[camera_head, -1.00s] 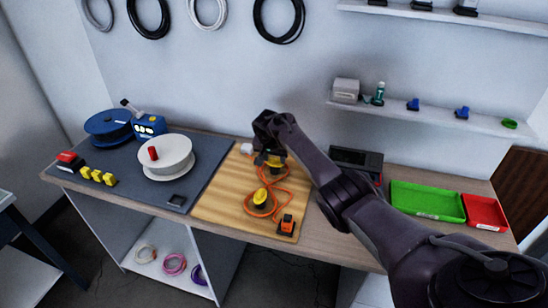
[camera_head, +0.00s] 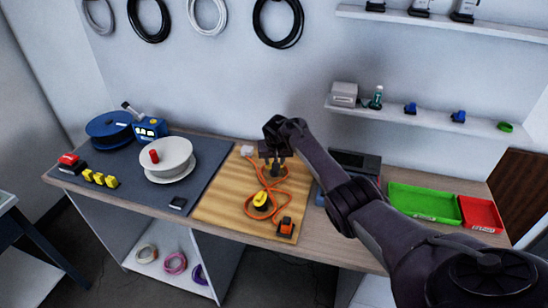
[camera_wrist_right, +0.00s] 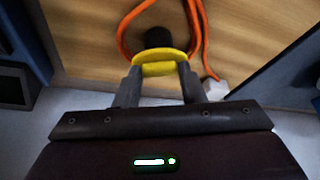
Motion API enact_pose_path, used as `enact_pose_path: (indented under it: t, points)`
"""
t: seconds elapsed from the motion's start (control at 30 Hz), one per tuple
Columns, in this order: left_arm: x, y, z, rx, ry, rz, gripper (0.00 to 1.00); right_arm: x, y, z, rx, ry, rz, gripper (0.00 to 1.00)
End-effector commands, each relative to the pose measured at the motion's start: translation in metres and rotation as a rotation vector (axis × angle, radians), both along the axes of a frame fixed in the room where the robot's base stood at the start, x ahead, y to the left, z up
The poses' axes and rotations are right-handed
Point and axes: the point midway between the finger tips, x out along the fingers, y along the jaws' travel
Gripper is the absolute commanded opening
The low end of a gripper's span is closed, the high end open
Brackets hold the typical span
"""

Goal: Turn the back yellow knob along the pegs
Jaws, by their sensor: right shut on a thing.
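The back yellow knob (camera_wrist_right: 160,65) shows in the right wrist view as a yellow disc with a crossbar, beside a black peg (camera_wrist_right: 158,37). My right gripper (camera_head: 274,172) is at the back of the wooden board in the head view. Its two fingers (camera_wrist_right: 160,82) are closed on either side of the knob in the wrist view. In the head view the gripper mostly hides this knob. The front yellow knob (camera_head: 261,200) sits on the board nearer the front edge. An orange cable (camera_head: 279,186) winds around the pegs. My left gripper is not in view.
The wooden board (camera_head: 222,205) has an orange and black block (camera_head: 285,227) at its front right and a white block (camera_head: 247,150) at the back left. A white spool (camera_head: 166,158) stands on the dark mat at left. Green (camera_head: 424,203) and red (camera_head: 481,214) trays lie at right.

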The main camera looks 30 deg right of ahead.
Motion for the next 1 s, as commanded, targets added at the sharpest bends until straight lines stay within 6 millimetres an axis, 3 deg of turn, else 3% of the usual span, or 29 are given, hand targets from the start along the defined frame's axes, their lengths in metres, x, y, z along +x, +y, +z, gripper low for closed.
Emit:
enact_pose_path:
  t: [0.23,0.47,0.67,1.0]
  points:
    - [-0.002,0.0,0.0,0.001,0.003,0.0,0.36,-0.001,-0.003,-0.001,0.001,0.0,0.235,0.14]
    - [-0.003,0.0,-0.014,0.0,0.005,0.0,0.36,-0.001,-0.005,-0.004,0.001,-0.001,0.454,0.14]
    - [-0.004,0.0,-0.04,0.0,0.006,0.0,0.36,0.0,-0.007,-0.006,0.001,-0.003,0.644,0.14]
    - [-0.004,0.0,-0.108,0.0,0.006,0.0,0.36,0.001,-0.009,-0.01,0.003,-0.006,0.947,0.14]
